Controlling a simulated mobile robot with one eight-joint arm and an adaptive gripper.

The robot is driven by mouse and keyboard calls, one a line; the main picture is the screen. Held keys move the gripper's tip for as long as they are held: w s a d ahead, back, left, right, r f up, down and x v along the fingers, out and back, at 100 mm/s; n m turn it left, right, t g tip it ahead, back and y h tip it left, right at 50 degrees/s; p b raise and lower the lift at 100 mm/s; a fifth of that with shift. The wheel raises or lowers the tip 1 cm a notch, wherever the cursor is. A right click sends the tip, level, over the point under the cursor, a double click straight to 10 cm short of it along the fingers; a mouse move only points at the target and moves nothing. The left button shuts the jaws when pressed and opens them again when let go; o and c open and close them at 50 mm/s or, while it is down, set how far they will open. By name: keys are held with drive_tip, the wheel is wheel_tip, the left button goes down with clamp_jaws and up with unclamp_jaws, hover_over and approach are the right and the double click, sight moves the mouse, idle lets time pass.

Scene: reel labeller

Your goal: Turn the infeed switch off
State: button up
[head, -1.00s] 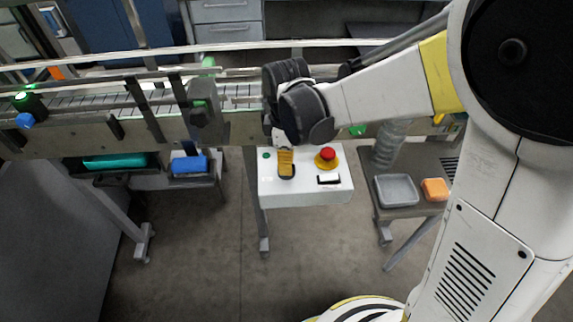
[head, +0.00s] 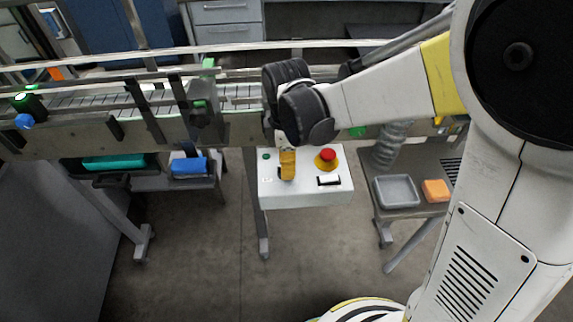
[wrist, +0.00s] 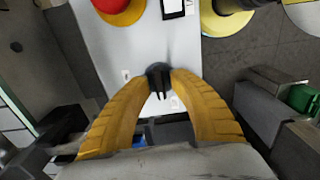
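The white control box (head: 305,195) hangs in front of the conveyor. My gripper (head: 287,172) points down over its left half and has yellow fingers. In the wrist view, the fingertips of my gripper (wrist: 160,76) come close together on either side of a small black knob, which I take to be the infeed switch (wrist: 158,69). They appear to touch it. In the head view my fingers largely cover the switch, and its setting cannot be read. A red emergency button (head: 327,156) on a yellow base and a black-and-white rocker (head: 328,180) sit to the right.
The conveyor (head: 70,136) runs behind the box. A small green lamp (head: 267,156) is on the box's left. A side table at right holds a grey tray (head: 397,191), an orange block (head: 436,190) and a clear ribbed item (head: 391,145). The floor in front is clear.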

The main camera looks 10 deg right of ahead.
drive_tip(key=shift+r, duration=0.15)
wheel_tip(320, 180, up, 12)
idle(0.6)
